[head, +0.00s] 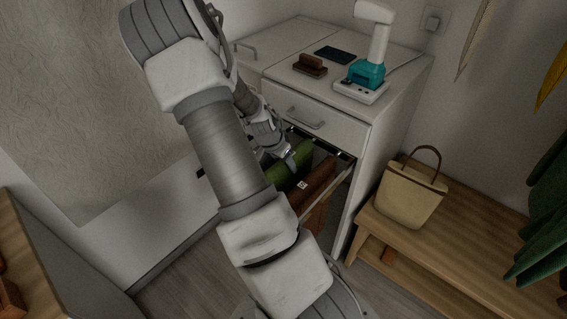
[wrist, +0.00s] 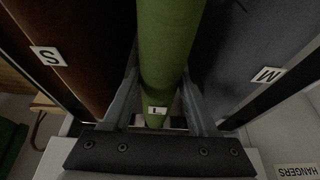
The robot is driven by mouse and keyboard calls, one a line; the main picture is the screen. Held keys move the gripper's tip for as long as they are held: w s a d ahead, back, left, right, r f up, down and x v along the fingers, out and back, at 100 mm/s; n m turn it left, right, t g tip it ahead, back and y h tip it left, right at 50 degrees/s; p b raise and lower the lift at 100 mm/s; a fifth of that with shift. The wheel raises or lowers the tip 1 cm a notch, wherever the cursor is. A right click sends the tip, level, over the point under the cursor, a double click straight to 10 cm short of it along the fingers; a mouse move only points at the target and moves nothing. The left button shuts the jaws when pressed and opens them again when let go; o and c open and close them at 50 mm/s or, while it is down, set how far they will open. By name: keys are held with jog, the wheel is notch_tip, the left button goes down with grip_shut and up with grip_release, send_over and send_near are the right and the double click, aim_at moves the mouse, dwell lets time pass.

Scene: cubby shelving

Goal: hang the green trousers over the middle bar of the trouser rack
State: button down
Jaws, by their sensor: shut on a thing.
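The green trousers (head: 287,178) are at the pulled-out trouser rack (head: 343,155) under the cabinet's drawer. In the wrist view the green trousers (wrist: 168,45) run between my two fingers and carry a tag marked L. My gripper (wrist: 161,85) is shut on them; it also shows small in the head view (head: 288,163). Brown trousers (head: 318,182) with a tag hang beside them; in the wrist view the brown trousers (wrist: 75,45) are at left, tagged S. Grey trousers (wrist: 240,50) tagged M are at right. I cannot see whether the green trousers rest on the middle bar.
The white cabinet (head: 392,110) holds a teal-based device (head: 366,75), a brown block (head: 310,65) and a dark phone-like slab (head: 335,54) on top. A beige bag (head: 409,193) stands on a wooden bench (head: 435,240) at right. The brown and grey trousers leave little side room.

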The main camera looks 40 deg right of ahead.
jog(key=shift+f, duration=0.15)
jog(key=shift+c, duration=0.5)
grip_release()
jog(key=p+v, duration=0.6)
jog(key=v, duration=1.1)
jog(key=shift+r, duration=0.25)
jog(key=shift+a, duration=0.15)
